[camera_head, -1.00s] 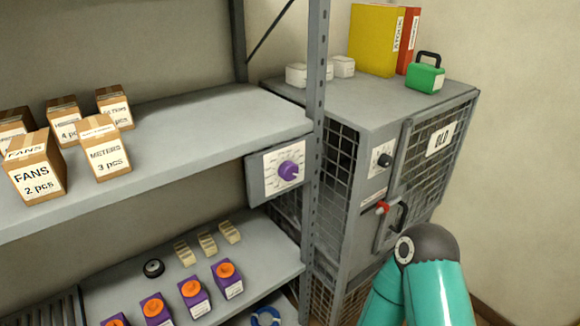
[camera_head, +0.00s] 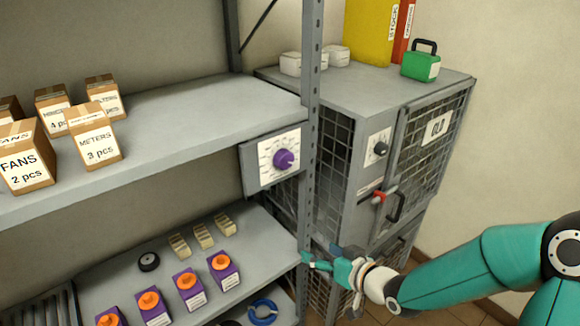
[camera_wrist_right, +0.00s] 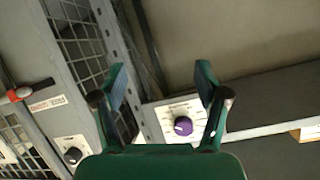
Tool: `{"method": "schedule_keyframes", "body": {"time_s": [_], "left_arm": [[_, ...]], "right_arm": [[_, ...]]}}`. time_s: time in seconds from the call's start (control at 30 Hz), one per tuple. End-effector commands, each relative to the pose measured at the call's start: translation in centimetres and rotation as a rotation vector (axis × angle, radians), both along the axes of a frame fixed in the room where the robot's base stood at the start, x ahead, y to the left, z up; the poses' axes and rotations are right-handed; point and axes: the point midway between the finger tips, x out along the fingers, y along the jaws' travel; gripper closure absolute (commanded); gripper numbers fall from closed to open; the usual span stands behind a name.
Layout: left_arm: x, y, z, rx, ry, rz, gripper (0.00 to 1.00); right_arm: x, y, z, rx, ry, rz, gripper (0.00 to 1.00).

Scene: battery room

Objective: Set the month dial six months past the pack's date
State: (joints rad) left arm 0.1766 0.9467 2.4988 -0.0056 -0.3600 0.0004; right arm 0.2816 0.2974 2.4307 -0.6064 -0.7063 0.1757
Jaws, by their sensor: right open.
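A dial with a purple knob (camera_head: 284,159) and a white printed face sits on a grey plate at the end of the upper shelf. It also shows in the right wrist view (camera_wrist_right: 183,126), between and beyond the fingers. Its markings are too small to read. Purple packs with orange tops (camera_head: 188,289) stand on the lower shelf; their white labels are unreadable. My right gripper (camera_head: 309,262) is open and empty, below the dial, in front of the shelf post. Its spread fingers show in the wrist view (camera_wrist_right: 160,85). My left gripper is not in view.
A mesh cabinet (camera_head: 366,180) stands right of the shelf, with a black dial (camera_head: 377,149) and a red-ended lever (camera_head: 382,196). The shelf post (camera_head: 312,130) stands just right of the purple dial. Boxes (camera_head: 93,137) stand on the upper shelf.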

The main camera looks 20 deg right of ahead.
Motion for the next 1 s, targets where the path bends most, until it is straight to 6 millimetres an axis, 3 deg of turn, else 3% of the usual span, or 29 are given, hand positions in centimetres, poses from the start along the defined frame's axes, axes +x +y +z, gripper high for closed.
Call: {"method": "schedule_keyframes", "body": {"time_s": [0.03,0.1,0.2,0.3,0.4,0.57,1.0], "left_arm": [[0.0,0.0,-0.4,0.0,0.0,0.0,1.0],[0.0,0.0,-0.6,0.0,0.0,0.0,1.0],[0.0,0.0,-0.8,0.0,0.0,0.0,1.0],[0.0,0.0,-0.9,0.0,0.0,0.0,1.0],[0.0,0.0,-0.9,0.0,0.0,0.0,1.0],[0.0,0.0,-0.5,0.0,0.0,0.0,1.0],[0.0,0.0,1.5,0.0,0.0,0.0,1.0]], "right_arm": [[0.4,-1.2,3.9,-0.026,-0.119,0.004,0.26],[0.3,-1.9,8.3,-0.057,-0.246,0.025,0.26],[-0.5,-2.5,13.0,-0.096,-0.378,0.053,0.26],[-1.2,-2.6,15.7,-0.121,-0.455,0.074,0.26],[-1.3,-2.5,16.9,-0.132,-0.488,0.084,0.26],[0.1,-1.9,17.0,-0.132,-0.491,0.089,0.26],[8.5,1.2,17.0,-0.132,-0.486,0.087,0.26]]}}
